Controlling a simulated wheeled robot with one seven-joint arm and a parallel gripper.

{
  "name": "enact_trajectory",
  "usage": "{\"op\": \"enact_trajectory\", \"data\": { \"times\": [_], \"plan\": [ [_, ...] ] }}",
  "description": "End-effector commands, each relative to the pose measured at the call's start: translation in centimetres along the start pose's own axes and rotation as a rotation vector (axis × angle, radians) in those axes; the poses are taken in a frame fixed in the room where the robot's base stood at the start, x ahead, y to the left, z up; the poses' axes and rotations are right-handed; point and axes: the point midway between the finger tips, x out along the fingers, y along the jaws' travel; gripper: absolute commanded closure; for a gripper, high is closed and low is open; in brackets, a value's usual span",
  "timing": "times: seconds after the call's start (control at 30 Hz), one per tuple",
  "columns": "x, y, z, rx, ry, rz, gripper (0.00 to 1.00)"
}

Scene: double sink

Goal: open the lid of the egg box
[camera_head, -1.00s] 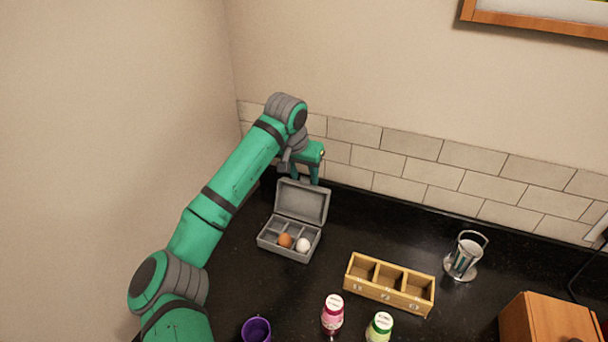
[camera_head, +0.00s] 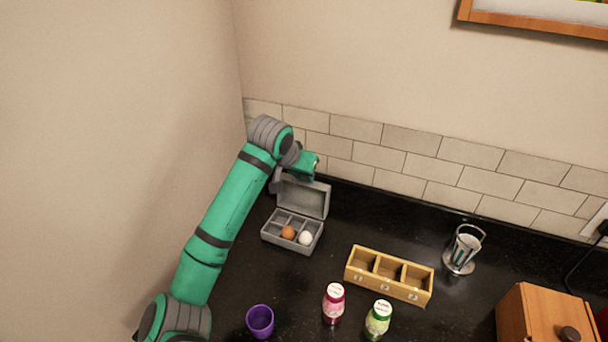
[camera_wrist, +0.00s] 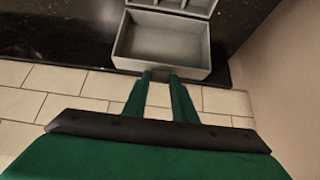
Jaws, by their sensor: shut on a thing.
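The grey egg box (camera_head: 270,236) stands on the dark counter near the tiled wall, with a brown egg (camera_head: 288,232) and a white egg (camera_head: 305,238) in its compartments. Its lid (camera_head: 305,197) stands up, open, at the back of the box. My gripper (camera_wrist: 161,75) is shut on the lid's edge, as the wrist view shows, where the lid's hollow inside (camera_wrist: 162,42) faces up. In the head view the fingertips are hidden behind the lid.
A wooden three-compartment box (camera_head: 388,289) stands to the right. A purple cup (camera_head: 260,321), a pink-labelled bottle (camera_head: 333,304) and a green-labelled bottle (camera_head: 378,320) stand in front. A metal holder (camera_head: 463,249) and a wooden cabinet (camera_head: 545,318) are farther right. The tiled wall (camera_head: 410,163) is close behind the lid.

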Motion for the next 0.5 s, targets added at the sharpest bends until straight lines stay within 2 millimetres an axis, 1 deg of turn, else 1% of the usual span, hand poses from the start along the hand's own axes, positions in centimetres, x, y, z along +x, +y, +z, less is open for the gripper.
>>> {"op": "enact_trajectory", "data": {
  "times": [0.23,0.27,0.3,0.33,0.5],
  "plan": [
    [-0.03,0.11,0.06,0.002,-0.003,0.002,1.0],
    [-0.03,0.11,0.07,0.002,-0.003,0.002,0.71],
    [-0.03,0.11,0.07,0.002,-0.003,0.002,0.61],
    [-0.03,0.1,0.06,0.002,-0.003,0.001,0.56],
    [-0.02,0.07,0.04,0.001,-0.003,0.001,0.56]
  ]
}}
